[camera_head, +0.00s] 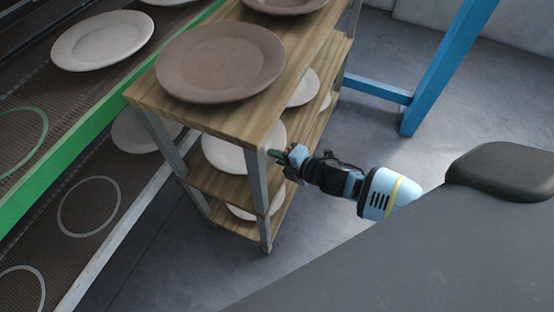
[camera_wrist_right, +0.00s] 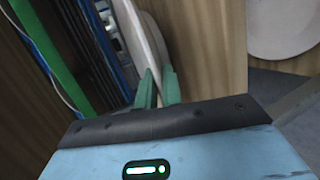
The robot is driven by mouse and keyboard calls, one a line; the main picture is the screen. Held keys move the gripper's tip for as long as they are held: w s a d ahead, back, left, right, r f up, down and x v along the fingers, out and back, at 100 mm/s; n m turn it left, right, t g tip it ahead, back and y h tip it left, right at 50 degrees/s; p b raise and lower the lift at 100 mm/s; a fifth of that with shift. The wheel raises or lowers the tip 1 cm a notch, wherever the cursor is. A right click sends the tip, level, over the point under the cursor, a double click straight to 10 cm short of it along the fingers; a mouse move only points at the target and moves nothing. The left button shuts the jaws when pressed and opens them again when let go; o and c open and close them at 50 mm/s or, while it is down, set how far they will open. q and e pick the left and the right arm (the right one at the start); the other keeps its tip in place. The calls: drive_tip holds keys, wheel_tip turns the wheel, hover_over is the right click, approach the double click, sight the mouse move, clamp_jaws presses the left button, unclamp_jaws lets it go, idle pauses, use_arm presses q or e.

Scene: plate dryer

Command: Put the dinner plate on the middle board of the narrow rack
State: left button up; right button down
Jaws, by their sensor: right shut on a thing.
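The narrow rack (camera_head: 135,97) has wooden boards on metal posts. A pale dinner plate (camera_head: 225,155) is at the near end of its middle board (camera_head: 205,181), below the top board and partly hidden by a post. My right gripper (camera_head: 274,154) reaches in from the right and is at the plate's right edge. In the right wrist view, the green fingers (camera_wrist_right: 157,90) are shut on the rim of the plate (camera_wrist_right: 146,45), which shows edge-on. I cannot tell whether the plate touches the board. My left gripper is not in view.
A brown plate (camera_head: 220,62) sits on the top board, another (camera_head: 285,3) behind it. More pale plates (camera_head: 303,88) are farther back and on the lower board. A green-edged conveyor (camera_head: 85,133) with a white plate (camera_head: 102,40) stands at left. A blue frame (camera_head: 445,65) stands behind; open floor lies right.

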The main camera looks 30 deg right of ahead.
wheel_tip(320, 180, down, 2)
drive_tip(key=shift+b, duration=0.3)
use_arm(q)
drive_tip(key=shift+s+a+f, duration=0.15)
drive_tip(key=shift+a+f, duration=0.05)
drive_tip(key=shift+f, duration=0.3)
use_arm(e)
drive_tip(key=shift+r, duration=0.1)
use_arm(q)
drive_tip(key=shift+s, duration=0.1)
use_arm(e)
drive_tip(key=c, duration=1.9)
unclamp_jaws()
drive_tip(key=shift+f, duration=0.3)
drive_tip(key=o, duration=0.4)
drive_tip(key=shift+c, duration=0.2)
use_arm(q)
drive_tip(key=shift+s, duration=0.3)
use_arm(e)
drive_tip(key=shift+r, duration=0.15)
